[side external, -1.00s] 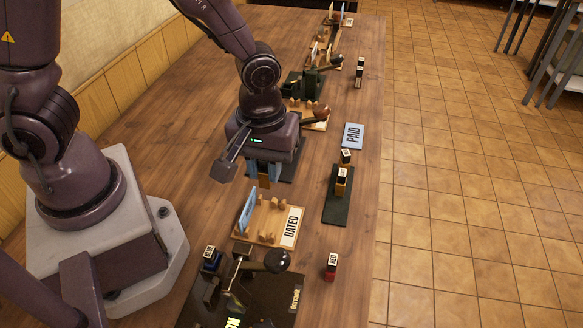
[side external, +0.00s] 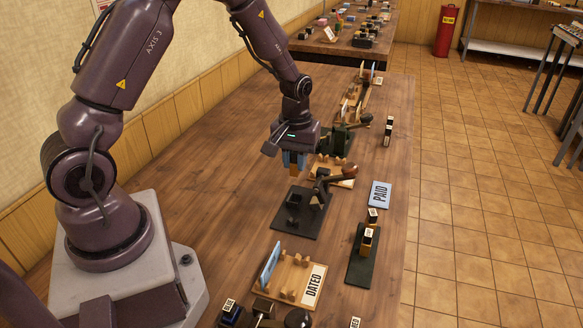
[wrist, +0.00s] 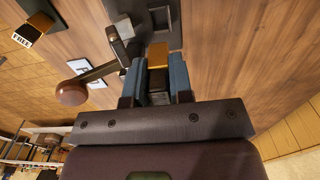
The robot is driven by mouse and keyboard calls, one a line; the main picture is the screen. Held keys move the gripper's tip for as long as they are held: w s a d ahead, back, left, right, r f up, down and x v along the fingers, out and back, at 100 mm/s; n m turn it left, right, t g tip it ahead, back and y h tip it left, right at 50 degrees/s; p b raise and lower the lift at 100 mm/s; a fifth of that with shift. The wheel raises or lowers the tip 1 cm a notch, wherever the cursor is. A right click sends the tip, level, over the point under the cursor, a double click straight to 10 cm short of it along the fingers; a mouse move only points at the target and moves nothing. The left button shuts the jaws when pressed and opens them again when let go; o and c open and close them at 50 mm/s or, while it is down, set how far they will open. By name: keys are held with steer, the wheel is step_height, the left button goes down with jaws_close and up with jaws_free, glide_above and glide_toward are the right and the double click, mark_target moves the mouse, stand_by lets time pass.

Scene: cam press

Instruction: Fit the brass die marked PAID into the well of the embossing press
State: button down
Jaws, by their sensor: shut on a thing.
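My gripper (side external: 293,160) has blue fingers and is shut on a brass block (side external: 293,171). In the wrist view the brass block (wrist: 157,55) sits between the two blue fingers (wrist: 157,85), with a dark part behind it. No marking on it can be read. A dark press (side external: 298,212) with a flat base and a lever ending in a brown knob (side external: 349,171) stands below and nearer the camera. In the wrist view its base (wrist: 150,12) shows past the block. The block appears held above the table, apart from the base; the exact height is unclear.
Marked blocks (side external: 367,240) stand on or by a dark mat (side external: 357,268). A wooden DATED rack (side external: 290,276) is in front. A green press (side external: 335,141) stands behind. The table's left side is clear.

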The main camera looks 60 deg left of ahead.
steer(key=shift+f, duration=0.1)
stand_by(0.3)
steer(key=shift+f, duration=2.8)
steer(key=shift+f, duration=1.4)
steer(key=c, duration=0.9)
jaws_free()
step_height(320, 180, up, 13)
steer(key=shift+f, duration=0.1)
